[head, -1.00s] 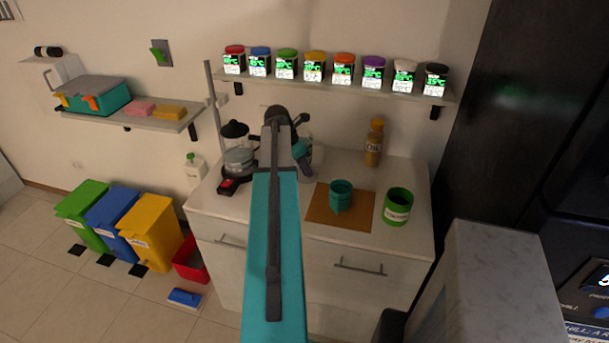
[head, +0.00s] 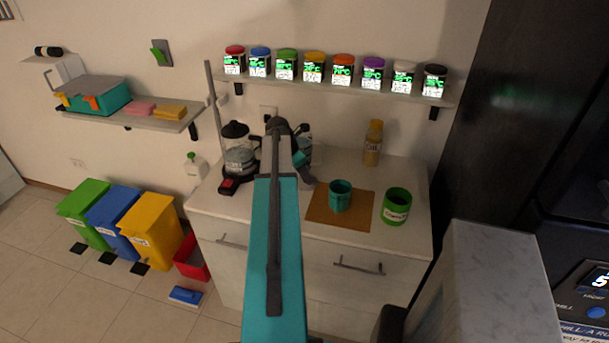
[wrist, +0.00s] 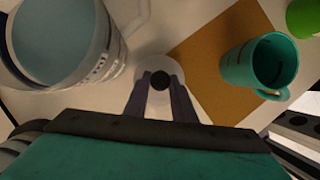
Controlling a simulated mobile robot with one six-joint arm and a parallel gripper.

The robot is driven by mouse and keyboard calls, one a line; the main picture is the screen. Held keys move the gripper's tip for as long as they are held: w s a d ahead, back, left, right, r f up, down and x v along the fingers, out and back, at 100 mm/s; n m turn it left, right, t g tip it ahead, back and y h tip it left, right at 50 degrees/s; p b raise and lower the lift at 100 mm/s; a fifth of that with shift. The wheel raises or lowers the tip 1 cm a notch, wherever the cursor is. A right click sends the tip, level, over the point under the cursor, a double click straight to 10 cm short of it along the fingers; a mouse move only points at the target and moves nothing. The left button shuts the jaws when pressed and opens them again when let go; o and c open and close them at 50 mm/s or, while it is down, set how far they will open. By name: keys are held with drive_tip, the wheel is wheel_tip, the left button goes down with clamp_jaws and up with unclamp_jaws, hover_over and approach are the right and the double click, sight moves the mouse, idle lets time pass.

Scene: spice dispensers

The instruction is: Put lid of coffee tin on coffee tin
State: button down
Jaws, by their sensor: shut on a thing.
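My gripper (wrist: 160,78) is shut on the black knob of a round pale lid (wrist: 158,62) in the wrist view. The lid is over the pale counter. A large open-topped pale canister (wrist: 60,40) with lettering on its side stands left of the lid, apart from it in the picture. In the head view my arm hides most of that area; only a dark piece of my gripper (head: 308,181) shows, and the lid cannot be made out. A green open tin (head: 397,207) with a white label stands at the counter's right; its small label is hard to read.
A teal mug (head: 340,195) stands on the brown board (head: 322,211), right of my gripper; it also shows in the wrist view (wrist: 262,64). A coffee maker (head: 238,150) is at the left and an oil bottle (head: 373,145) at the back. Spice jars line the shelf (head: 330,88) above.

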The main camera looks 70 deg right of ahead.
drive_tip(key=shift+f, duration=0.1)
drive_tip(key=c, duration=1.5)
unclamp_jaws()
drive_tip(key=shift+b+v, duration=1.45)
drive_tip(key=shift+v, duration=4.65)
